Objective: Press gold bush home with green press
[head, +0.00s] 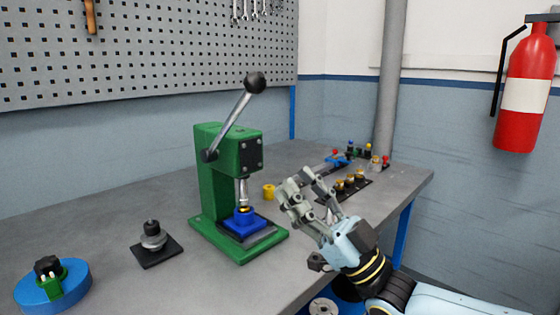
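The green press (205,178) stands on the grey bench, its lever (231,122) raised and tilted up to the right with a black ball knob (255,82). Its metal ram (243,190) points down over a blue holder (244,220) on the press base. A gold bush (245,209) shows at the top of the holder, right under the ram; I cannot tell how deep it sits or whether the ram touches it. My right gripper (300,181) is to the right of the press, apart from it, fingers spread and empty. My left gripper is not in view.
A yellow cylinder (268,192) stands behind the press base. A dark plate with gold-topped parts (349,182) and small coloured parts lie at the back right. A black plate with a grey pulley (153,238) and a blue round base (53,288) are at the left.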

